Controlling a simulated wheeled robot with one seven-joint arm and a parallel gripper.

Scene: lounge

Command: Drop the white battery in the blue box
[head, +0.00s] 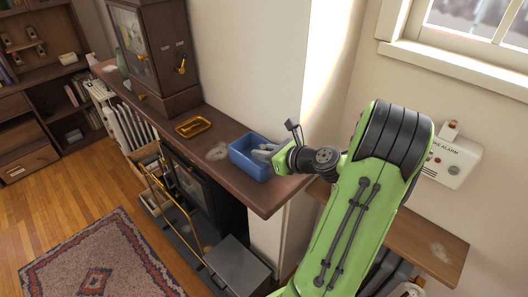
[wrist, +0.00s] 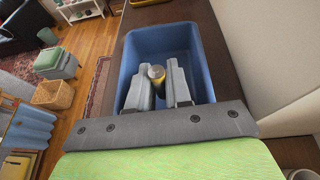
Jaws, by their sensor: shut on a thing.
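The blue box (head: 240,160) stands on the dark wooden mantel shelf near its right end. In the wrist view the open blue box (wrist: 203,62) lies right below and around my fingers. My gripper (head: 263,152) is at the box's opening, its fingertips reaching over the rim. In the wrist view my gripper (wrist: 158,80) is shut on a small cylinder, the battery (wrist: 156,73), with a pale grey end and a yellowish side. The battery is hidden in the head view. I cannot tell whether it touches the box floor.
A yellow-brown tray (head: 193,127) lies left of the box on the shelf (head: 222,133). A tall wooden clock (head: 155,55) stands farther left. The wall is close behind the box. A lower wooden shelf (head: 425,245) and a fire alarm box (head: 452,160) are at the right.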

